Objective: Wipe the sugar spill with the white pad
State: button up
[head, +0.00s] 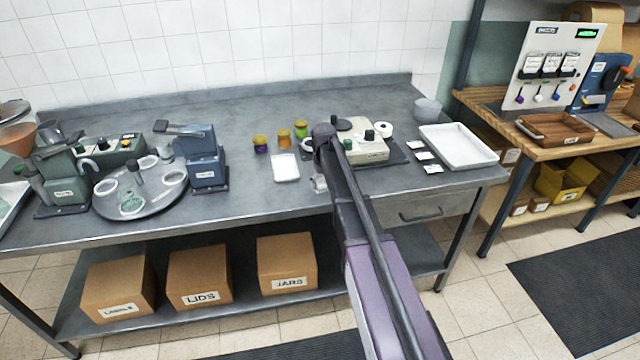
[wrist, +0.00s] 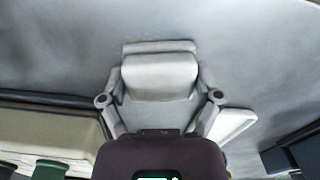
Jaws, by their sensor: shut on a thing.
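My gripper (wrist: 160,88) is shut on a pale, whitish pad (wrist: 158,70) in the wrist view, one finger on each side of it. In the head view my gripper (head: 319,184) is small and partly hidden by my arm, low over the front part of the grey bench, right of a small white tray. I cannot tell whether the pad touches the bench top. I cannot make out the sugar spill in either view; my arm covers part of the bench.
The small white tray (head: 285,168) is close on the left, with several coloured jars (head: 284,138) behind it. A cream device (head: 362,145) stands behind my arm. A large white tray (head: 458,146) is at the bench's right end.

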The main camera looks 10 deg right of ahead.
jog(key=shift+d, duration=0.3)
jog(key=shift+w+d, duration=0.1)
jog(key=shift+d, duration=1.65)
jog(key=shift+r, duration=0.1)
notch_tip(320, 180, up, 6)
jog(key=p, duration=0.6)
notch_tip(320, 180, up, 3)
jog(key=p, duration=0.3)
jog(key=shift+a+f, duration=0.2)
jog(key=shift+f, duration=0.15)
dwell(0.5)
